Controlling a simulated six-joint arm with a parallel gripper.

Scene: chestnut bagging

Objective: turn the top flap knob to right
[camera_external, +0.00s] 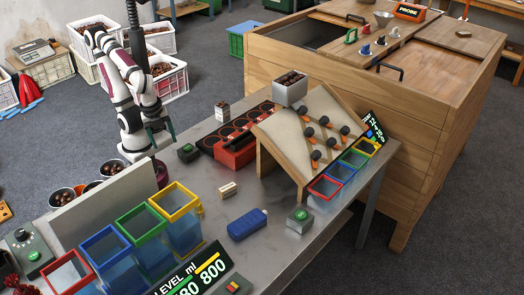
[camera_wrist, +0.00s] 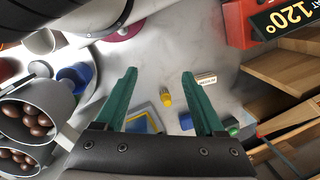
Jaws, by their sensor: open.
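A sloped board (camera_external: 267,133) on a wooden stand carries several black knobs with orange flaps, staggered down its pale face. The uppermost knob (camera_external: 302,110) is near the top edge, below a grey bin of chestnuts (camera_external: 290,87). The knobs' exact angles are too small to read. My gripper (camera_external: 160,135) is well to the left of the board, over the rear of the grey table, pointing down and touching no knob. In the wrist view its two green fingers (camera_wrist: 162,102) are spread apart with nothing between them. The knobs cannot be made out there.
A red roaster (camera_external: 234,152) stands between my arm and the board. Coloured-rim bins (camera_external: 176,202) stand at the table's front left, and more (camera_external: 326,187) at the board's foot. A blue case (camera_external: 247,224) lies mid-table. A wooden cabinet (camera_external: 425,125) stands behind the board.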

